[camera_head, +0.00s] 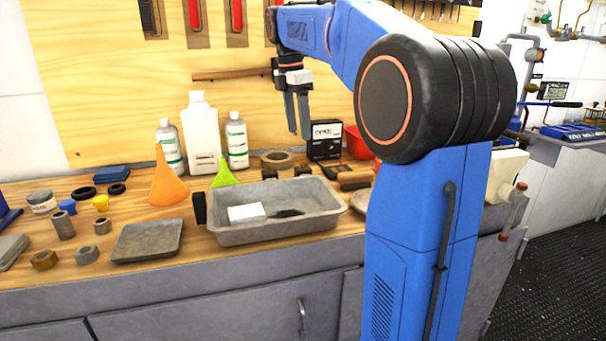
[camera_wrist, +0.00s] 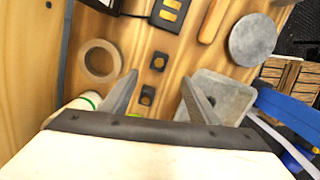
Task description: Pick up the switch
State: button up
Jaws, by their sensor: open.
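Two small black blocks, each with a button-like top, look like switches; I cannot tell which one the task means. In the wrist view one switch (camera_wrist: 159,61) lies just beyond the other switch (camera_wrist: 147,95) on the wooden bench. In the head view the left one (camera_head: 269,174) and the right one (camera_head: 302,171) stand behind the grey metal tray. My gripper (camera_head: 299,134) is open and empty, fingers pointing down above the bench behind the tray. In the wrist view both switches appear between the fingers of my gripper (camera_wrist: 159,76), apart from them.
A tape roll (camera_head: 277,159), black box (camera_head: 325,139) and green funnel (camera_head: 224,175) stand close to the switches. Bottles (camera_head: 201,130) stand along the back, beside an orange funnel (camera_head: 168,182).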

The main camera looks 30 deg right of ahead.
aim_at(303, 163)
jog(key=f, duration=0.4)
jog(key=d+f, duration=0.1)
jog(key=f, duration=0.7)
jog(key=shift+d, duration=0.35)
jog(key=c, duration=1.3)
